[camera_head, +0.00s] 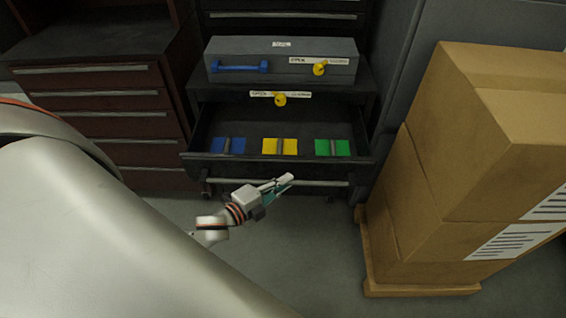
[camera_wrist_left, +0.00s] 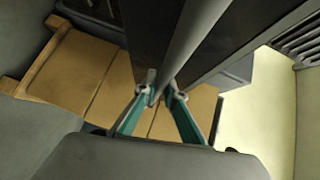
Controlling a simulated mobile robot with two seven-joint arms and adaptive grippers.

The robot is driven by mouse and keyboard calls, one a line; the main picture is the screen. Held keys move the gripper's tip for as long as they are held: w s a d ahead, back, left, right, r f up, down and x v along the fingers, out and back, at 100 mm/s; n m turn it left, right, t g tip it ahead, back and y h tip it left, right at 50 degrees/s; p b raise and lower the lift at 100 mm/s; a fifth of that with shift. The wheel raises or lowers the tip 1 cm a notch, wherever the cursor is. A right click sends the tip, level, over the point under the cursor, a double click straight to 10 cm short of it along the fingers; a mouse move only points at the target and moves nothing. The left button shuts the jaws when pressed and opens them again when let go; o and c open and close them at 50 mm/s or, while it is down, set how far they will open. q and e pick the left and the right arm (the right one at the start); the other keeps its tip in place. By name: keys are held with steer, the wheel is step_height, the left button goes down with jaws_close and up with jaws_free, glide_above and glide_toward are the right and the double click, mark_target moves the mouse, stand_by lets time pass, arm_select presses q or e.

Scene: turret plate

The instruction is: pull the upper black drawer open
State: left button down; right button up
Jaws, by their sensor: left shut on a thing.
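The upper black drawer (camera_head: 310,122) stands out of its cabinet, its inside showing from above. Its light handle bar (camera_head: 328,184) runs along the lower front. My left gripper (camera_head: 285,181) is at the middle of this bar. In the left wrist view the grey handle bar (camera_wrist_left: 190,42) runs between the teal fingertips of my left gripper (camera_wrist_left: 161,92), which are shut on it. The exact contact is partly hidden by the fingers. My right gripper is not in view.
In the drawer lie a blue (camera_head: 228,145), a yellow (camera_head: 280,146) and a green plate (camera_head: 332,148). A grey box (camera_head: 282,62) with blue and yellow dumbbell-like pieces stands on the cabinet. Cardboard boxes (camera_head: 450,190) stand right, a dark red drawer cabinet (camera_head: 100,100) left. Floor in front is clear.

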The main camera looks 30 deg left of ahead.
arm_select(q)
steer(key=s+d, duration=0.3)
steer(key=s, duration=0.2)
steer(key=shift+s+d+p, duration=0.2)
steer(key=shift+s+p, duration=0.1)
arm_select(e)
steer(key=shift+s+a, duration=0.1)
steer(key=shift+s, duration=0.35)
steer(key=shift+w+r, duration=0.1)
arm_select(q)
steer(key=c, duration=2.1)
jaws_free()
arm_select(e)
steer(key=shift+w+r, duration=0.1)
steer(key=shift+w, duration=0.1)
arm_select(q)
steer(key=v, duration=1.2)
